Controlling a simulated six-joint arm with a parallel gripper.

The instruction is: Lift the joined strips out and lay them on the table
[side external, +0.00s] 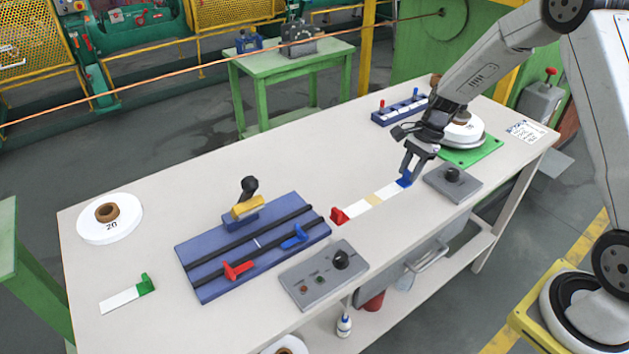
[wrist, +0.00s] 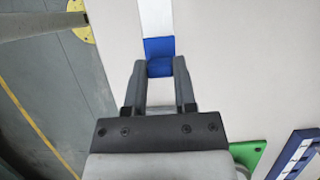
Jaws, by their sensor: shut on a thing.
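The joined strips (side external: 357,210) form one white band with a tan patch in the middle. A red end piece (side external: 338,216) is at its left end and a blue end piece (side external: 405,181) at its right end. The band lies along the table, right of the blue fixture; I cannot tell whether it touches the table all along. My gripper (side external: 406,174) is shut on the blue end piece. In the wrist view the blue end piece (wrist: 159,47) sits between my fingertips (wrist: 160,66), with the white band (wrist: 155,16) running away from it.
A green plate (side external: 478,154) bears a white roll. A green-ended strip (side external: 127,295) and another roll (side external: 100,222) lie left.

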